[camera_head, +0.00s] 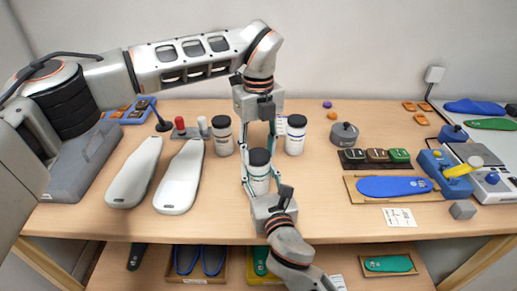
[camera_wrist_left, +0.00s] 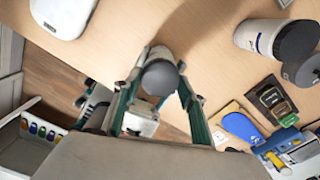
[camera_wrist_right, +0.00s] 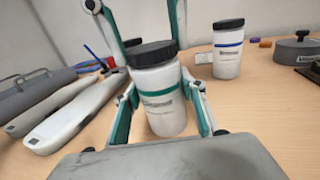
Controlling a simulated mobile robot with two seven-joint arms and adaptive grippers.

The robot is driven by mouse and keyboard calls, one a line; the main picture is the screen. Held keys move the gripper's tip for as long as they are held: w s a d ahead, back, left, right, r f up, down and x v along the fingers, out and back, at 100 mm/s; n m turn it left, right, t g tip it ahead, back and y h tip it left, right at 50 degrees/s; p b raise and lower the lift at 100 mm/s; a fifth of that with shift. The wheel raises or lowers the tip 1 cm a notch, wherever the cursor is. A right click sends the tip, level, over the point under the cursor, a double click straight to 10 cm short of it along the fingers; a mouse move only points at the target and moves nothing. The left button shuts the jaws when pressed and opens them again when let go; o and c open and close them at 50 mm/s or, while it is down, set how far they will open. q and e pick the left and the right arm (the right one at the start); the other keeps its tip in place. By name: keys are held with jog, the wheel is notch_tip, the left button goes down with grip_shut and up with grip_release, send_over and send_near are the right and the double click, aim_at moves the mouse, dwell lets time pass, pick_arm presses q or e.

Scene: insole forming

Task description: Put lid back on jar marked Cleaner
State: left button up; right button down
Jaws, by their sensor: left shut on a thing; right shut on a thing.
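A white jar with a green band (camera_head: 259,184) stands upright at the table's front middle; its label is too small to read. My right gripper (camera_head: 263,183) is shut on the jar's body, with a finger on each side in the right wrist view (camera_wrist_right: 160,101). A black lid (camera_wrist_right: 151,53) sits at the jar's mouth; I cannot tell whether it is fully seated. My left gripper (camera_head: 259,150) comes from above and is shut on this lid, which also shows between its fingers in the left wrist view (camera_wrist_left: 160,78).
Two more lidded white jars stand behind, one to the left (camera_head: 222,143) and a blue-banded one to the right (camera_head: 295,140). White shoe lasts (camera_head: 181,180) lie at left. A grey round pot (camera_head: 344,136) and a blue insole (camera_head: 393,187) are at right. A lower shelf runs below the table's front edge.

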pick_arm(q)
jog(key=m, duration=1.6)
jog(key=shift+m, duration=0.4)
jog(key=m, duration=0.4)
jog(key=shift+m, duration=0.3)
jog(key=o, duration=1.3)
jog(key=shift+f, duration=0.1)
notch_tip(320, 180, up, 12)
jog(key=shift+r, duration=0.1)
